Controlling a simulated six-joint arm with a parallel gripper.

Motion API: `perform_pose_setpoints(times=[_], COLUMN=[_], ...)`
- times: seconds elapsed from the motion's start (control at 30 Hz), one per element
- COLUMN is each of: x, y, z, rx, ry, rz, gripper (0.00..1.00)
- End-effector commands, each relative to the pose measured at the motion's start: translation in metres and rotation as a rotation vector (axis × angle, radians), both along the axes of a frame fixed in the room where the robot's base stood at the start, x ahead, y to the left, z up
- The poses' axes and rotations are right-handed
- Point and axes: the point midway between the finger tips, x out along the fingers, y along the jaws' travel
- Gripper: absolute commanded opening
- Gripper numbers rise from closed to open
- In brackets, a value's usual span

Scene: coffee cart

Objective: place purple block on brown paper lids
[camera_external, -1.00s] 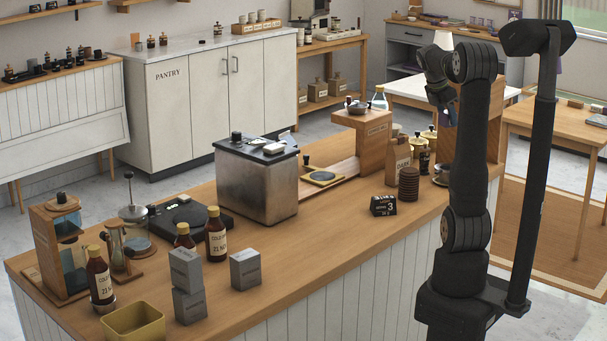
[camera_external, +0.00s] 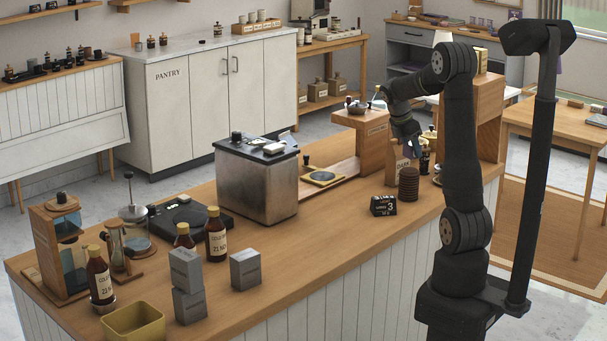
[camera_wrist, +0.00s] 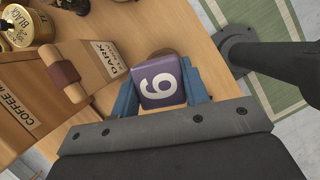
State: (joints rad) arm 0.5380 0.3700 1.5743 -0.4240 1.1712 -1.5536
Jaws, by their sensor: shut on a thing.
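The purple block (camera_wrist: 161,84) with a white digit on it sits between the blue fingers of my gripper (camera_wrist: 162,92) in the wrist view. My gripper is shut on it. In the external view my gripper (camera_external: 410,150) hangs above the stack of brown paper lids (camera_external: 409,186), which stands on the counter. In the wrist view part of a brown round edge, seemingly the lids (camera_wrist: 166,52), shows just beyond the block; the rest is hidden behind it. The block is apart from the lids in the external view.
A paper bag marked dark (camera_external: 391,168) stands close left of the lids. A wooden coffee stand (camera_external: 372,143) and gold-lidded jars (camera_wrist: 20,25) are near.

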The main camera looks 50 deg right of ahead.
Motion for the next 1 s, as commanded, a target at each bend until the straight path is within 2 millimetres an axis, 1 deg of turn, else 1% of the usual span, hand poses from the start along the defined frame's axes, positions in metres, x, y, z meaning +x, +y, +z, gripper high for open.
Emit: perform_pose_setpoints(times=[0.17,0.3,0.4,0.77,0.8,0.87,0.9,1.0], x=[0.004,0.003,0.003,0.003,0.003,0.003,0.003,0.003], y=[0.001,0.002,0.001,0.001,0.001,0.001,0.001,0.001], z=[-0.011,-0.032,-0.042,-0.046,-0.045,-0.045,-0.045,-0.045], rx=[0.0,0.002,0.0,0.0,0.0,0.0,0.0,0.0], ry=[0.001,0.004,0.001,0.001,0.0,0.0,0.0,0.0], rz=[0.0,0.0,0.0,0.0,0.0,0.0,0.0,0.0], gripper=[0.19,0.19,0.19,0.19,0.47,0.59,0.63,0.63])
